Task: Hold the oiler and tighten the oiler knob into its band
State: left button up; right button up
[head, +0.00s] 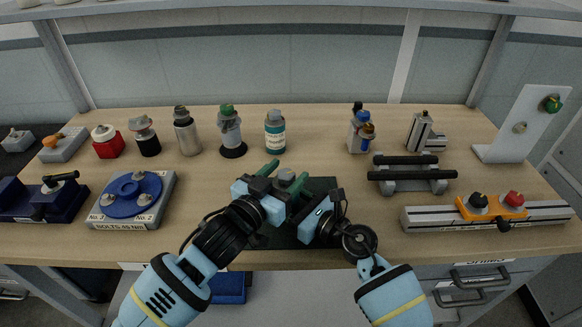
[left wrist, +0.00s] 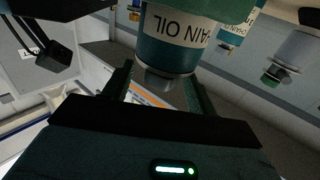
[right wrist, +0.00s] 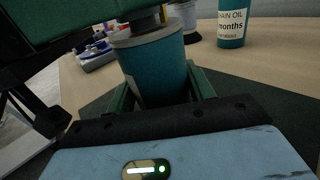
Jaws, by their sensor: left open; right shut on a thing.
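The held oiler is a teal cylinder (right wrist: 158,70) with a grey collar at its top in the right wrist view. My right gripper (head: 298,212) is shut on its body above the dark mat. The oiler's grey knob (head: 287,174) shows between my left gripper's fingers in the head view. My left gripper (head: 282,178) is open, its fingers either side of the knob. In the left wrist view, the oiler's label (left wrist: 182,32) appears upside down and the grey knob (left wrist: 165,80) sits between the fingers. I cannot make out the band; the grippers hide most of the oiler in the head view.
A similar teal chain oil bottle (head: 275,135) stands behind on the table, beside other bottles. A black-barred stand (head: 412,186) and a rail with knobs (head: 486,216) are at right. A blue round plate (head: 131,194) on a block is at left. The dark mat (head: 322,184) lies beneath.

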pick_arm(q)
jog(key=shift+x, duration=1.3)
jog(key=c, duration=1)
jog(key=shift+s+d+m+g+h, duration=0.1)
jog(key=shift+d+m+g+h, duration=0.05)
jog(key=shift+m+g+h, duration=0.95)
jog(key=shift+s+d+r+m+g+h, duration=0.1)
jog(key=shift+s+d+m+g+h, duration=0.1)
jog(key=shift+m+g+h, duration=0.6)
jog(key=shift+s+d+m+g+h, duration=0.15)
jog(key=shift+m+g+h, duration=0.4)
jog(key=shift+g, duration=0.35)
jog(key=shift+h, duration=0.25)
jog(key=shift+a, duration=0.1)
